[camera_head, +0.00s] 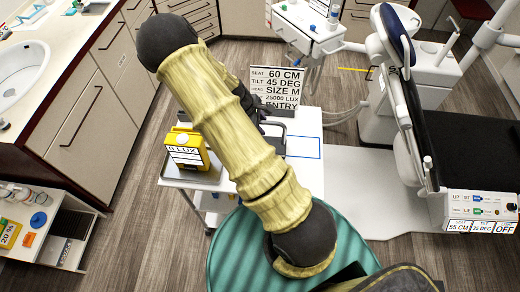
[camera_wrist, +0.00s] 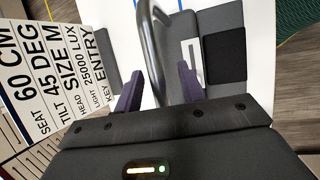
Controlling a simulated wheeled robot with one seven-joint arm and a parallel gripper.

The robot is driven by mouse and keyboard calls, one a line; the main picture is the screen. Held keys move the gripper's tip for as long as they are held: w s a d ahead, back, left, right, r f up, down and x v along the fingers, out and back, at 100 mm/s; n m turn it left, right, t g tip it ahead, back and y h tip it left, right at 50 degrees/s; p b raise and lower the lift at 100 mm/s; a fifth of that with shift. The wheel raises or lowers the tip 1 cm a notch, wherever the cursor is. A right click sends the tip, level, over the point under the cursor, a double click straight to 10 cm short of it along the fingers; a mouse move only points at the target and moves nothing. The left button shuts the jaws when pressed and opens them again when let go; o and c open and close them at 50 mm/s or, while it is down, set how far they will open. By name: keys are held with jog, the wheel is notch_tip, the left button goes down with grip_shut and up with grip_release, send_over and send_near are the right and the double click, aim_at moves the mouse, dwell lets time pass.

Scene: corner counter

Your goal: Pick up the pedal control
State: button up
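The pedal control (camera_wrist: 224,18) shows in the wrist view as a dark grey base with a black pad and a curved grey metal tube handle. It rests on a white surface. My gripper (camera_wrist: 159,70) is open, with its two purple fingers apart. The tube handle appears between the fingers, close to the left one; I cannot tell whether they touch. In the head view my arm hides most of the gripper and pedal control.
A sign (camera_head: 285,88) with printed settings stands beside the pedal control. The white cart (camera_head: 308,172) also bears a yellow box (camera_head: 186,150) on a grey tray. The dental chair (camera_head: 455,140) is on the right, and the sink counter (camera_head: 75,45) on the left.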

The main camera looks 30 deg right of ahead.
jog(key=shift+f, duration=0.1)
jog(key=shift+c, duration=0.2)
grip_shut()
dwell(1.4)
